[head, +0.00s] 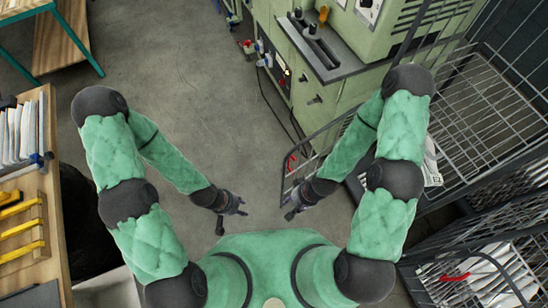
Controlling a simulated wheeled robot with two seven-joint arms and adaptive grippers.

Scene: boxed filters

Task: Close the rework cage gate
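The rework cage (478,100) is a dark wire-mesh cage at the right in the head view. A wire-mesh gate panel (318,142) stands swung out from it toward the middle of the floor, with a red handle (291,163) near its free edge. My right arm hides much of the panel. My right gripper (289,209) is just below the gate's free end, fingers apart and empty; whether it touches the wire is unclear. My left gripper (231,219) is open and empty over the floor, left of the gate.
A green machine (345,85) with a grey ledge stands behind the gate, with cables at its side. Another wire cage with a red handle (455,277) holds white items at the lower right. A wooden bench (50,185) stands at the left. The middle floor (190,80) is clear.

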